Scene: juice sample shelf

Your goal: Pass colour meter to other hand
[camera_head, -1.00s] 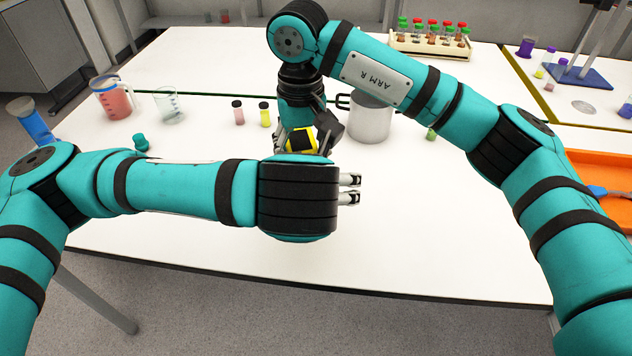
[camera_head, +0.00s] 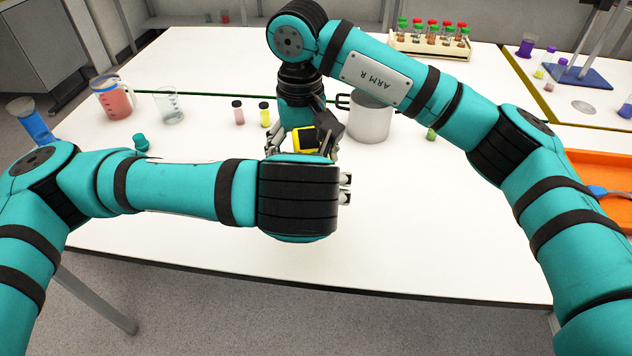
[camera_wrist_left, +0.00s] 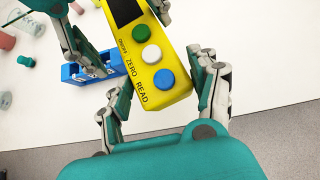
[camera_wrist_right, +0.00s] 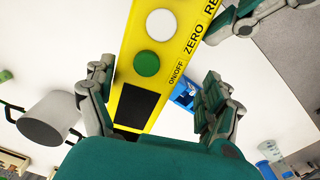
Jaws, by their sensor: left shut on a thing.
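The colour meter is a yellow bar with a dark screen and green, white and blue buttons. In the head view only a part of the colour meter (camera_head: 304,141) shows, above my left wrist. In the left wrist view my left gripper (camera_wrist_left: 160,100) is shut on the button end of the colour meter (camera_wrist_left: 150,95), near READ. My right gripper (camera_wrist_right: 152,95) has its fingers on either side of the screen end of the meter (camera_wrist_right: 140,85), with a gap beside the right finger; it looks open. The left fingertips are largely hidden in the head view.
A grey metal pot (camera_head: 370,120) stands close right of my right gripper. Two small vials (camera_head: 252,114), beakers and a red jug (camera_head: 113,100) stand to the left. A blue holder (camera_wrist_left: 90,67) lies below the meter. The table's front right is clear.

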